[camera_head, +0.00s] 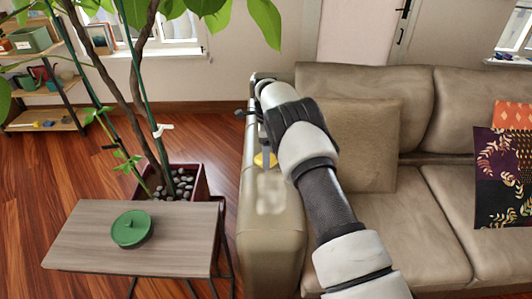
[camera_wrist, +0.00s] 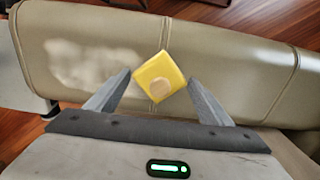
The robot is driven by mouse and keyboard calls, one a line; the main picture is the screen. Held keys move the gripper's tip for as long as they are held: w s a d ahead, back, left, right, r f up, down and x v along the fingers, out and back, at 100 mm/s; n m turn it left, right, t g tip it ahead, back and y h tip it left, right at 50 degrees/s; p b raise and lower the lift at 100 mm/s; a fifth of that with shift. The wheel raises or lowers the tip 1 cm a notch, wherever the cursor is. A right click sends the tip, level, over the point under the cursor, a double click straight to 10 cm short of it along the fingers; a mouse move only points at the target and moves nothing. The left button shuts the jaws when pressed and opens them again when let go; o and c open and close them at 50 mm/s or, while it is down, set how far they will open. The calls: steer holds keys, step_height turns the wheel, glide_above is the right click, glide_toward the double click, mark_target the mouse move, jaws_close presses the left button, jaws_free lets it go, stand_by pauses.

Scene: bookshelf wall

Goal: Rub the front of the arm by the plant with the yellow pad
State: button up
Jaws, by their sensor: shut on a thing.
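The sofa arm by the plant (camera_head: 272,250) is beige leather, with a whitish patch (camera_head: 271,192) on it. In the wrist view the sofa arm (camera_wrist: 225,50) spans the picture and the whitish patch (camera_wrist: 92,66) lies left of the pad. My gripper (camera_wrist: 158,84) is shut on the yellow pad (camera_wrist: 149,69), which has a round tan knob and sits turned between the fingertips. I cannot tell whether the pad touches the leather.
A potted plant (camera_head: 186,180) with tall stems stands left of the sofa. Sofa cushions (camera_head: 358,140) lie right of the arm. Wood floor (camera_head: 40,190) is open at the left.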

steer(key=shift+f+b, duration=0.55)
steer(key=shift+f, duration=0.3)
steer(key=shift+s+r+p, duration=0.25)
steer(key=shift+s+p, duration=0.45)
steer(key=shift+s, duration=0.25)
steer(key=shift+s+f+p, duration=0.2)
steer(key=shift+s+p, duration=0.45)
steer(key=shift+s, duration=1.8)
steer(key=shift+s+f+p, duration=0.15)
steer(key=shift+s+p, duration=0.5)
steer(key=shift+s, duration=1.75)
steer(key=shift+s+r+p, duration=0.2)
steer(key=shift+s+p, duration=0.5)
steer(key=shift+s, duration=2.05)
steer(key=shift+s+f+p, duration=0.15)
steer(key=shift+s+p, duration=0.2)
steer(key=shift+s, duration=2.25)
steer(key=shift+s+d, duration=0.15)
